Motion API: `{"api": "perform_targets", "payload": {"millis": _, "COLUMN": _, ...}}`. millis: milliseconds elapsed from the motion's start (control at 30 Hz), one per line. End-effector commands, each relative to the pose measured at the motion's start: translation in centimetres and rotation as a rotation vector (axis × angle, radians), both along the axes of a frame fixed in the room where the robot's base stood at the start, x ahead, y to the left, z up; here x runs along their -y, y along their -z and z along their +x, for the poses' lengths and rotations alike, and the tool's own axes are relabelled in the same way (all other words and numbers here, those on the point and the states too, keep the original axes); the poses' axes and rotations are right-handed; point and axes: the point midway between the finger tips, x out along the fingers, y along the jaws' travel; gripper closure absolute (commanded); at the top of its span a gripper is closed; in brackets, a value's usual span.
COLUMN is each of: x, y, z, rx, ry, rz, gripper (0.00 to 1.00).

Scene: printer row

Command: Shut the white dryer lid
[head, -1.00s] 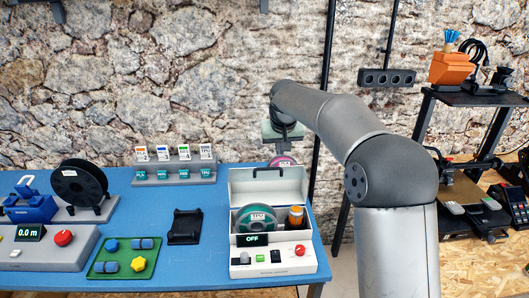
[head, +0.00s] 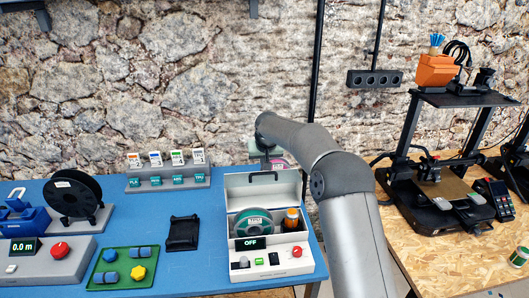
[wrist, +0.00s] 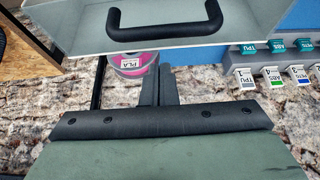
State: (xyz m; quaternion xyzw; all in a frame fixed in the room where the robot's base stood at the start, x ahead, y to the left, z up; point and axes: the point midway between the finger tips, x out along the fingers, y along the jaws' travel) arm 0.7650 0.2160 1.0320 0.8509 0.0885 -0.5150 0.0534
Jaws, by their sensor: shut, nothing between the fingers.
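The white dryer (head: 272,262) stands at the table's right end with its lid (head: 262,184) open, upright at the back. A teal spool (head: 252,223) and an orange-brown jar (head: 291,219) sit inside. My gripper (head: 266,158) is behind and above the lid in the head view; its fingertips are hard to make out there. In the wrist view my gripper (wrist: 160,72) is shut and empty, its fingers pointing toward the lid (wrist: 90,30) and its black handle (wrist: 165,27). I cannot tell whether the tips touch the lid.
A pink PLA spool (wrist: 135,60) lies behind the lid, near my fingers. A rack of labelled swatches (head: 168,175), a black holder (head: 183,233) and a green tray (head: 123,268) are left of the dryer. A 3D printer (head: 440,190) stands right.

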Motion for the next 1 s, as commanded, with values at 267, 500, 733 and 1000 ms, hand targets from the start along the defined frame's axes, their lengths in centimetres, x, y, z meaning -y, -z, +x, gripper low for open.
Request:
{"api": "perform_targets", "payload": {"millis": 267, "x": 0.6, "y": 0.3, "z": -2.3, "rx": -0.003, "ry": 0.001, "rz": -0.001, "gripper": 1.00}}
{"api": "perform_targets", "payload": {"millis": 500, "x": 0.6, "y": 0.4, "z": -2.7, "rx": -0.001, "ry": 0.002, "rz": 0.001, "gripper": 1.00}}
{"api": "perform_targets", "payload": {"millis": 733, "x": 0.6, "y": 0.4, "z": -2.7, "rx": 0.000, "ry": 0.001, "rz": 0.000, "gripper": 1.00}}
{"api": "perform_targets", "payload": {"millis": 1000, "x": 0.6, "y": 0.8, "z": -3.4, "rx": 0.036, "ry": -0.002, "rz": 0.007, "gripper": 1.00}}
